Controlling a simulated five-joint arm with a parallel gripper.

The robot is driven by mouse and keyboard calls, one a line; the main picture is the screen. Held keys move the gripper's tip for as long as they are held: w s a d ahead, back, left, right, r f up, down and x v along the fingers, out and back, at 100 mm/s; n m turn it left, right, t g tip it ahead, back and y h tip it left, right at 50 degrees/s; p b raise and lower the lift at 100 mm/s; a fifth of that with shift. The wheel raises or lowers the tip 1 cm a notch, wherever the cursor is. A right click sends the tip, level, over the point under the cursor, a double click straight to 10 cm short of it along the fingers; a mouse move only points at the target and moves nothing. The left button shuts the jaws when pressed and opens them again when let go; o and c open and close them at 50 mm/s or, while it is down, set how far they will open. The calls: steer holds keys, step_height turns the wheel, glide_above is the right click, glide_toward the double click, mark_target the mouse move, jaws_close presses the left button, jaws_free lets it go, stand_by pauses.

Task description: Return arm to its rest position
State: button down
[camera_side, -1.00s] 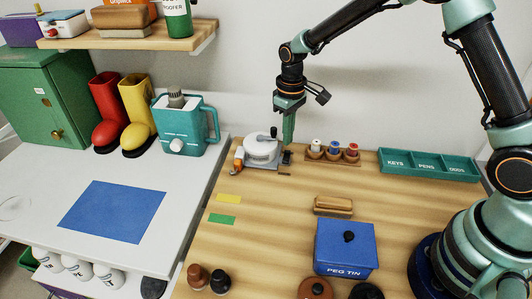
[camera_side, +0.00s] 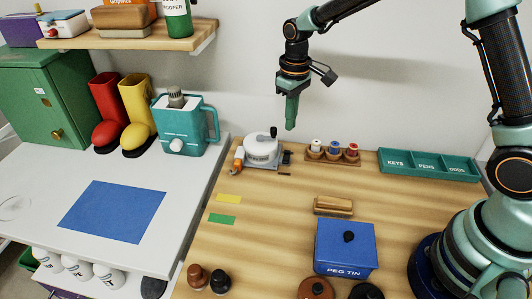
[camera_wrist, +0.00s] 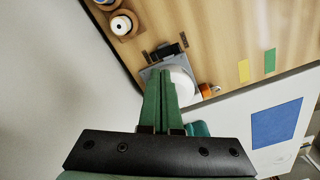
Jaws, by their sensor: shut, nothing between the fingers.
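My gripper (camera_side: 290,127) is shut and empty. In the side view it hangs in the air, fingers down, above and to the right of a white round vessel (camera_side: 259,149) on a grey base. In the wrist view the green fingers (camera_wrist: 160,74) are together and hide part of the white vessel (camera_wrist: 181,84). My arm reaches over the wooden worktop (camera_side: 270,203) from the right.
A rack with three spools (camera_side: 333,153) stands right of the vessel. Beyond it is a teal tray (camera_side: 428,165). A blue peg tin (camera_side: 345,247) and a wooden block (camera_side: 333,206) stand nearer. A teal jug (camera_side: 184,128) stands at the left. The air around my gripper is clear.

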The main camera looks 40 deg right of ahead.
steer(key=s+d+r+m+t, duration=0.1)
steer(key=s+d+r+t, duration=0.1)
steer(key=s+r, duration=0.6)
steer(key=s+d+r+m+t, duration=0.1)
steer(key=s+d+r+t, duration=0.1)
steer(key=s+r, duration=0.4)
steer(key=s+t, duration=0.1)
steer(key=s, duration=0.2)
steer(key=shift+s+d+m, duration=0.2)
steer(key=shift+s+m, duration=0.05)
steer(key=shift+m, duration=0.15)
